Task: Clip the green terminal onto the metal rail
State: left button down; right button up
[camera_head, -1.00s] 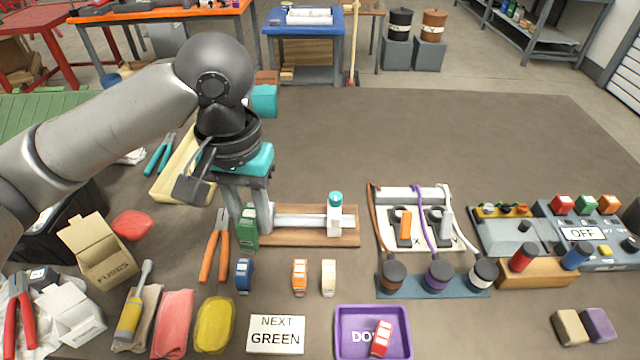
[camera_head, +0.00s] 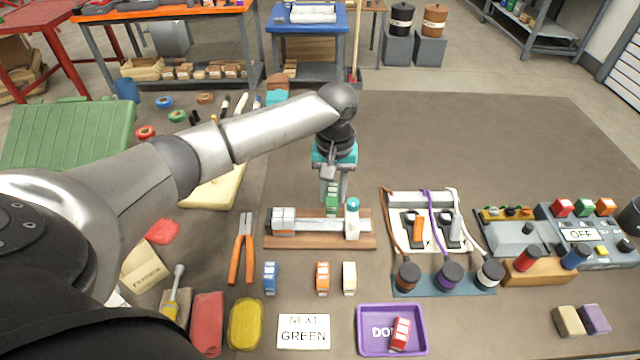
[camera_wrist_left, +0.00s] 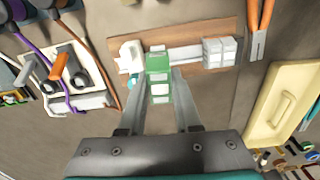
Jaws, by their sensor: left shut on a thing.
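The green terminal (camera_head: 332,201) is held between the fingers of my left gripper (camera_head: 334,190). In the head view it is upright, just above or behind the metal rail (camera_head: 318,227), left of the teal-topped white end piece (camera_head: 352,220). The left wrist view shows the green terminal (camera_wrist_left: 158,64) between the two fingertips (camera_wrist_left: 161,78), overlapping the rail (camera_wrist_left: 187,54) in the picture. I cannot tell whether it touches the rail. Grey-white blocks (camera_head: 284,220) sit at the rail's left end. My right gripper is not in view.
Blue (camera_head: 270,277), orange (camera_head: 322,278) and cream (camera_head: 349,276) terminals stand in front of the rail board (camera_head: 282,242). A purple tray (camera_head: 363,345) holds a red terminal. A sign (camera_head: 304,331) reads NEXT GREEN. Orange pliers (camera_head: 241,250) lie left; a cable panel (camera_head: 391,208) is right.

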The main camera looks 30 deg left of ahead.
pick_arm(q)
jog(key=a+f, duration=0.3)
jog(key=b, duration=0.7)
send_over(319, 224)
jog(key=shift+n, duration=0.4)
notch_tip(319, 224, down, 5)
jog(key=shift+f, duration=0.2)
jog(key=shift+r+p, duration=0.1)
jog(key=shift+p, duration=0.35)
jog(key=shift+p, duration=0.55)
jog(key=shift+p, duration=0.6)
jog(key=shift+f, duration=1.15)
dwell(0.7)
